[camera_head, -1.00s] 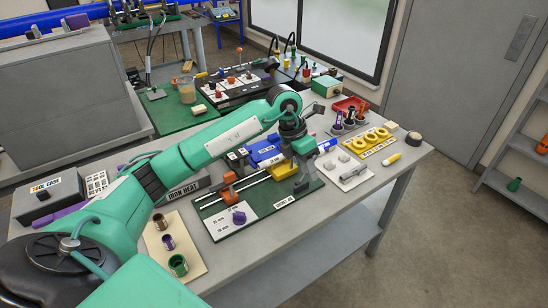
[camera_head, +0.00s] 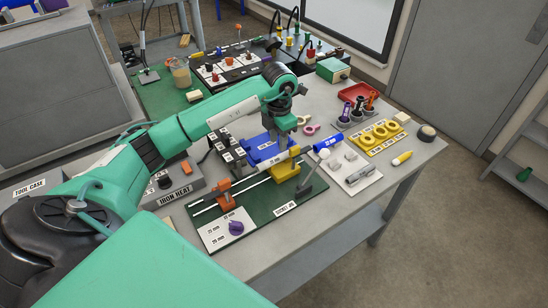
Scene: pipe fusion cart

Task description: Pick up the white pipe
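A short pale piece with dark lettering (camera_head: 270,162), which looks like the white pipe, lies along the front of a blue block (camera_head: 262,146). This is at the back of the green jig board, behind the rails. My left gripper (camera_head: 283,137) points down over the blue block, just behind the yellow clamp (camera_head: 286,166). Its fingertips are small and partly merge with the block and clamp, so I cannot tell its opening or any contact with the pale piece. My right gripper is not in view.
The jig board (camera_head: 264,207) carries an orange clamp (camera_head: 225,194) and a purple knob (camera_head: 236,228). A grey lever (camera_head: 311,178) rises at its right. A white board (camera_head: 351,185) with small parts, yellow rings (camera_head: 378,133) and a red tray (camera_head: 357,92) lie further right.

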